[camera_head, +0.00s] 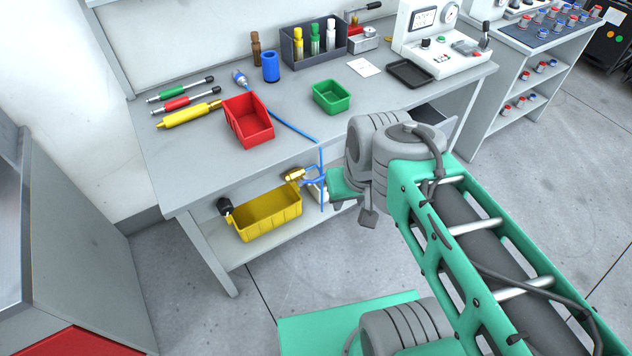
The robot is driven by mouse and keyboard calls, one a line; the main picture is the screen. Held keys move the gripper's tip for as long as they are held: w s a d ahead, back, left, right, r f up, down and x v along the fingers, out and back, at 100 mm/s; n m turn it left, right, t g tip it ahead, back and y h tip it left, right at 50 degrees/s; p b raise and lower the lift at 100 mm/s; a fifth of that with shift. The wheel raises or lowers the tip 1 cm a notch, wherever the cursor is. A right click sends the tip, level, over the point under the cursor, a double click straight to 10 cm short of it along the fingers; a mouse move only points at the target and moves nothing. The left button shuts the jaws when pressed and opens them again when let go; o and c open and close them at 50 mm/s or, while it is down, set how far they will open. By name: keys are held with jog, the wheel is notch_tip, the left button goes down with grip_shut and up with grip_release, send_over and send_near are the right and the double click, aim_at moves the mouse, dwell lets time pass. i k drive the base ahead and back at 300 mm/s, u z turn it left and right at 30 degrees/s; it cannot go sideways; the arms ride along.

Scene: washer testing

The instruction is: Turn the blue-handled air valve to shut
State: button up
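The air valve shows as a small brass body (294,174) with a blue part, apparently its handle (312,177), under the front edge of the workbench, above the yellow bin. A blue hose (296,130) runs across the bench top and hangs over the edge beside the valve. My arm reaches in from the lower right, and its green wrist part is just right of the valve. My gripper (317,190) seems to be the small pale part close below the blue handle. Its fingers are too small and partly hidden, so I cannot tell whether they touch the handle.
The yellow bin (268,216) stands on the lower shelf (225,250) under the valve, with a black round part (225,206) at its left.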

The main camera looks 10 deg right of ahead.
aim_at(300, 183)
jog(key=u, duration=0.95)
jog(key=k, duration=0.85)
jog(key=u, duration=0.25)
jog(key=i, duration=0.45)
